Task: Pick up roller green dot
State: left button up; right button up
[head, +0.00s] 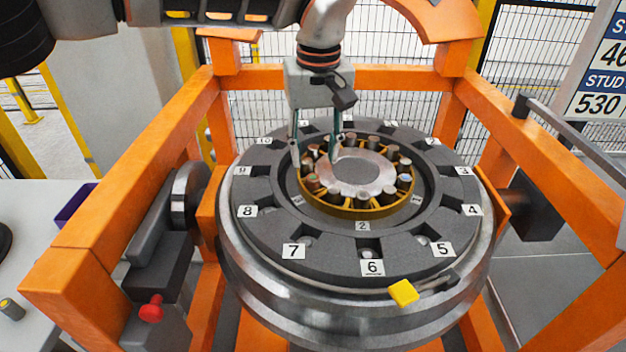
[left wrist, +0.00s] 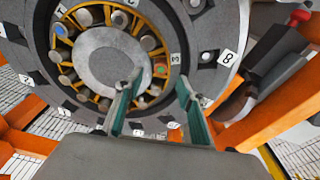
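A roller with a small green and orange mark on its end (left wrist: 160,69) sits in the brass cage ring (left wrist: 170,52) of the bearing in the left wrist view. In the head view, a roller with a coloured end (head: 312,181), likely the same one, sits at the left of the cage (head: 355,212). My left gripper (head: 316,160) points down over the left side of the cage, its two fingers apart. In the left wrist view, the open fingers (left wrist: 158,82) appear on either side of the marked roller's end, with nothing visibly held. Contact cannot be told. My right gripper is not in view.
Several plain rollers surround the central metal disc (head: 362,172). A dark numbered ring (head: 325,248) encircles the cage. Orange frame beams (head: 130,190) stand around it. A yellow block (head: 404,292) is at the front rim. A small cylinder (head: 11,309) stands on the left table.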

aim_at(313, 177)
pick_arm(q)
jog(key=f, duration=0.6)
jog(key=shift+w+a+f, duration=0.1)
jog(key=shift+w+a, duration=0.1)
jog(key=shift+w, duration=0.2)
grip_shut()
